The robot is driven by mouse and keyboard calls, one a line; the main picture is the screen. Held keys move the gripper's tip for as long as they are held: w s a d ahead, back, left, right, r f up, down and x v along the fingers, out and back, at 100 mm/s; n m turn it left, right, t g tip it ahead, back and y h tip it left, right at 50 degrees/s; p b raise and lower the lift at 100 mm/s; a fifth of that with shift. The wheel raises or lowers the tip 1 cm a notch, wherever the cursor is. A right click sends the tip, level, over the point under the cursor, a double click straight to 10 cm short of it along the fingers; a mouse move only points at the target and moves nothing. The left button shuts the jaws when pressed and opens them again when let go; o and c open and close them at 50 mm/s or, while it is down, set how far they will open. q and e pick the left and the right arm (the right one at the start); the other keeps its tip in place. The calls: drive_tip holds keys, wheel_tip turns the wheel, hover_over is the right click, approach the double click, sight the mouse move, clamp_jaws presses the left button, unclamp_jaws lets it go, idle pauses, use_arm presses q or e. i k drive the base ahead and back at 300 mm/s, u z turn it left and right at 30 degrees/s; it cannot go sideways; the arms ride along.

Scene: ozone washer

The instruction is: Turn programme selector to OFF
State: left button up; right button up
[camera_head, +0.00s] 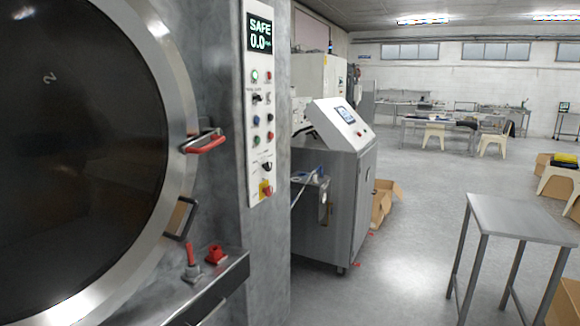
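A tall white control panel (260,105) is on the grey metal column beside the big round door. Its display (260,32) reads "SAFE" and "0.0". Coloured buttons and small switches run down the panel. A black rotary knob (267,167) sits low on it, and a red-and-yellow switch (265,189) is below that. A small black switch (257,98) sits higher up. The labels are too small to read, so I cannot tell which one is the programme selector or where it points. Neither of my grippers is in view.
The round door (80,140) with a red-gripped handle (204,143) fills the left. A metal ledge (225,265) with red fittings juts out below. A steel machine (335,190) stands right of the column. A metal table (520,218) is at right; open floor lies between.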

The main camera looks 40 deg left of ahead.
sight(267, 166)
drive_tip(key=u, duration=0.75)
drive_tip(key=i, duration=1.3)
drive_tip(key=u, duration=1.25)
